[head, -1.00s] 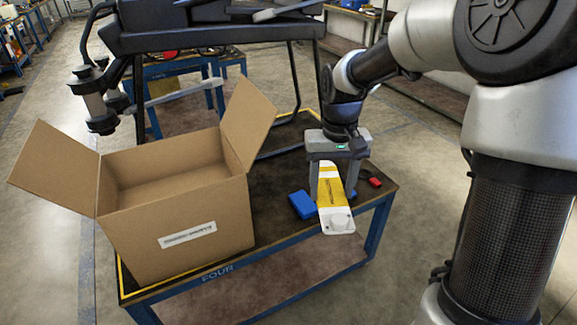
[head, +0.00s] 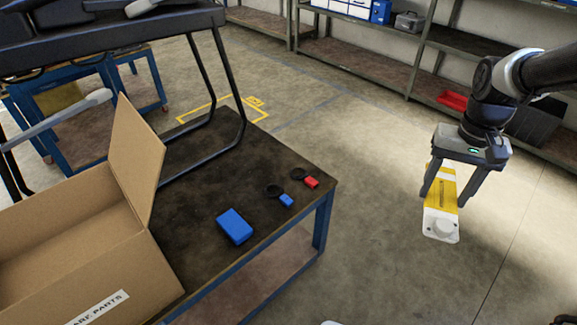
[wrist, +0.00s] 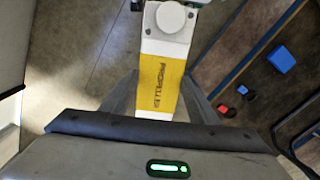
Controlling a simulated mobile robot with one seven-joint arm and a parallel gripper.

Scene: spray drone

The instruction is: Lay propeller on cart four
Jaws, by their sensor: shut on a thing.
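My gripper (head: 444,199) is shut on the propeller (head: 441,222), a flat white and yellow piece with a round white hub at its lower end. It hangs above the floor, to the right of the cart and clear of it. In the wrist view the propeller (wrist: 163,85) lies between my fingers with lettering on its yellow band. Cart four (head: 205,178) has a dark top and blue frame. Its bare middle shows; its left part is hidden by a cardboard box.
The open cardboard box (head: 75,240) fills the cart's left. A blue box (head: 235,226), a blue tag (head: 286,200) and a red tag (head: 311,182) lie near its right edge. A black stand (head: 235,105) rises at the back. Shelves (head: 350,68) line the wall.

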